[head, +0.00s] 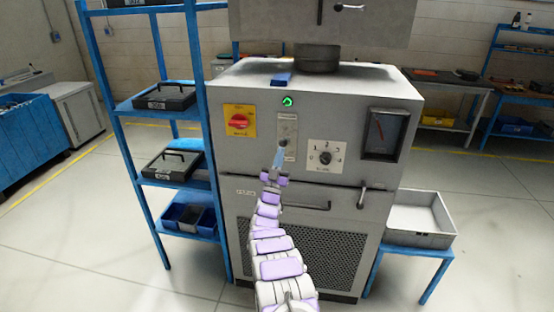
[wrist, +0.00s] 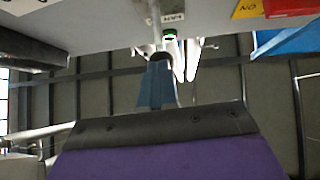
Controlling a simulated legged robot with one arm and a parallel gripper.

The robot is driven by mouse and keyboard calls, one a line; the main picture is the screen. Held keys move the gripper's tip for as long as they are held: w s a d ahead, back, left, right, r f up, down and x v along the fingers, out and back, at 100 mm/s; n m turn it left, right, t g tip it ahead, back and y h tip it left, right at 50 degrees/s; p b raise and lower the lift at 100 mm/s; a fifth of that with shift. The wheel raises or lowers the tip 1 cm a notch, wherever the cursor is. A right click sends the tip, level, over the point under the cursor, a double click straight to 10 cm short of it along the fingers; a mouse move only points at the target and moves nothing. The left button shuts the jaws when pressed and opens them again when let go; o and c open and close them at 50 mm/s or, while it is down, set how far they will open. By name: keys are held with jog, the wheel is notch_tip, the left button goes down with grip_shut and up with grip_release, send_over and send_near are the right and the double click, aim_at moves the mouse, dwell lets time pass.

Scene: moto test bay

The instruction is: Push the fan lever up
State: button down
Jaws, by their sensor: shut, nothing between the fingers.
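The grey machine (head: 400,92) stands ahead of me. A pale upright plate (head: 288,122) on its front, between the red switch and the numbered dial, carries the small fan lever (head: 283,143). My gripper (head: 279,158) is at the lower part of this plate, its blue fingers pointing up at the lever. In the wrist view my gripper (wrist: 159,62) is shut and empty, its tip close to pale metal parts under a small label. I cannot tell whether it touches the lever, and the lever's exact tilt is unclear.
A red rotary switch on a yellow plate (head: 239,121) is left of the lever, and a numbered dial (head: 326,156) is right. A green light (head: 288,101) glows above. A horizontal handle (head: 305,206) lies below. A blue shelf (head: 205,130) stands close on the left.

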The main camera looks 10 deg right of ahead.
notch_tip(320, 180, up, 2)
jog(key=shift+n+g+y+p, duration=0.3)
jog(key=shift+g+y+p, duration=0.25)
jog(key=shift+p, duration=0.25)
jog(key=shift+w+a, duration=0.1)
jog(key=shift+a, duration=0.05)
jog(key=shift+f, duration=0.1)
